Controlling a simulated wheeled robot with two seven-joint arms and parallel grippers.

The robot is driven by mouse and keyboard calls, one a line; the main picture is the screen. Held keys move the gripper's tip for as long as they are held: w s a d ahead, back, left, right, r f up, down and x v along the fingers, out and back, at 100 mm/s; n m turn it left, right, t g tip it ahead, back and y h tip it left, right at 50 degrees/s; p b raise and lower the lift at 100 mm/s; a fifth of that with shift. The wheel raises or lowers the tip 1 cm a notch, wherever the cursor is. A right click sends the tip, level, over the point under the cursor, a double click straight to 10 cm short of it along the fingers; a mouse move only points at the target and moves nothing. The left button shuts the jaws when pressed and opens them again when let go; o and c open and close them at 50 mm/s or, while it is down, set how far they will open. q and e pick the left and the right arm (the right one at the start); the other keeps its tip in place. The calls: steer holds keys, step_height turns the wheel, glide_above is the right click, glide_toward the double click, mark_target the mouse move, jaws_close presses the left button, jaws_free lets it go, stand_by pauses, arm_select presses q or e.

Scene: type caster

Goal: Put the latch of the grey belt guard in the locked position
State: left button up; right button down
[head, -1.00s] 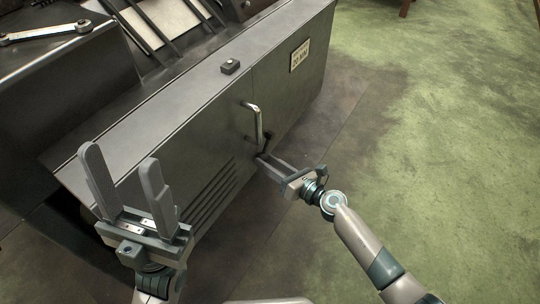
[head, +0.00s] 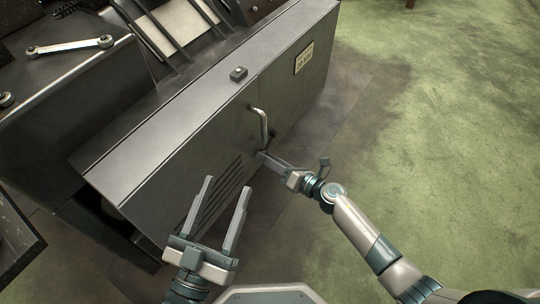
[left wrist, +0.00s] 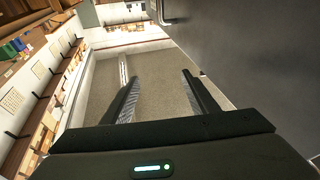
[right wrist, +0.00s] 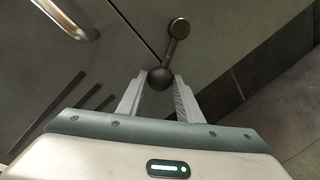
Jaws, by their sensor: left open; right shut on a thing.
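The grey belt guard (head: 205,135) is a long metal cabinet-like cover with a bright bar handle (head: 262,125) on its front. The latch (right wrist: 178,42) is a dark lever below the handle; its round pivot end is at the top in the right wrist view and its ball end is lower left. My right gripper (right wrist: 160,85) is shut on the ball end of the latch; in the head view this gripper (head: 264,157) hides much of it. My left gripper (head: 227,185) is open and empty in front of the guard's slotted vents, apart from it.
A small box with a button (head: 238,73) sits on top of the guard. A label plate (head: 304,58) is on its front. The green floor (head: 450,130) at right is clear.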

arm_select(q)
step_height(320, 180, down, 10)
steer(key=a+g+y+p, duration=0.2)
steer(key=g+p, duration=0.1)
steer(key=g, duration=0.4)
arm_select(e)
steer(key=r+m+p, duration=0.2)
steer(key=r+m+g+p, duration=0.1)
steer(key=shift+s+a, duration=0.2)
steer(key=shift+s, duration=0.05)
steer(key=shift+r+m+p, duration=0.65)
steer(key=shift+m+p, duration=0.35)
steer(key=shift+p, duration=0.35)
arm_select(q)
steer(key=s+a+f+g+y, duration=0.4)
steer(key=s+a+f+g, duration=0.3)
steer(key=a+f, duration=0.1)
steer(key=shift+s+f+n+g, duration=0.25)
steer(key=shift+f+n+g, duration=0.05)
steer(key=shift+f, duration=0.05)
arm_select(e)
steer(key=shift+r, duration=0.1)
arm_select(q)
steer(key=shift+a, duration=0.1)
arm_select(e)
steer(key=c, duration=1.4)
jaws_free()
steer(key=shift+c, duration=0.2)
steer(key=shift+o, duration=0.8)
